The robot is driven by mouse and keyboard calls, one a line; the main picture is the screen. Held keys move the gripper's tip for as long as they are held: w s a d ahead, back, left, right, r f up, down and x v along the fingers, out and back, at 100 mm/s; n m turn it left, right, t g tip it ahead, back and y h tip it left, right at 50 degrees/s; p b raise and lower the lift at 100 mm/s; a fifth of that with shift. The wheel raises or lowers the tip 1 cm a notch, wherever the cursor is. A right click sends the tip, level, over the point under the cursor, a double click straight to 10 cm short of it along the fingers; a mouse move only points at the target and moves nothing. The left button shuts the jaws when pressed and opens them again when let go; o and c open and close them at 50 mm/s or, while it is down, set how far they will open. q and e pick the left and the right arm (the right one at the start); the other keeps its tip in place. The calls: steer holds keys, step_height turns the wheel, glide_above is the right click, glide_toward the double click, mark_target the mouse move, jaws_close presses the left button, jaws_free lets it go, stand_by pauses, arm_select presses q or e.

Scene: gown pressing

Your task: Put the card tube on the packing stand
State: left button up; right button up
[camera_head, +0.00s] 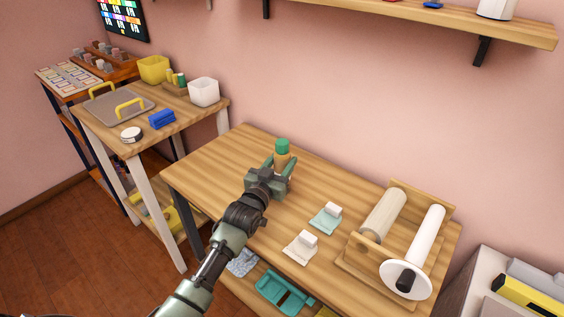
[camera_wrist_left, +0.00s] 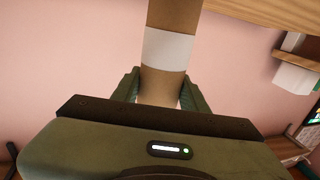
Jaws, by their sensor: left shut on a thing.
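My left gripper (camera_head: 283,165) is shut on the card tube (camera_head: 282,148), a tan cylinder with a green top, held upright over the back of the middle table. In the left wrist view the tube (camera_wrist_left: 170,48) is brown with a white band, and my left gripper (camera_wrist_left: 163,78) has a finger on each side of it. The tube's lower end is hidden, so I cannot tell whether it touches the table. I cannot tell for sure which thing is the packing stand. My right gripper is out of view.
A wooden frame with two rolls (camera_head: 382,215) stands at the right of the middle table (camera_head: 215,165). Two small pads with white blocks (camera_head: 326,217) lie beside it. The left table holds a yellow bin (camera_head: 154,69), a white bin (camera_head: 204,92) and a blue item (camera_head: 162,119).

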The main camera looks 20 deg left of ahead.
arm_select(q)
steer(key=shift+f, duration=0.1)
steer(key=o, duration=1.4)
steer(key=shift+r, duration=0.2)
steer(key=s, duration=0.8)
steer(key=s+a, duration=0.1)
steer(key=s, duration=0.3)
steer(key=shift+f, duration=0.1)
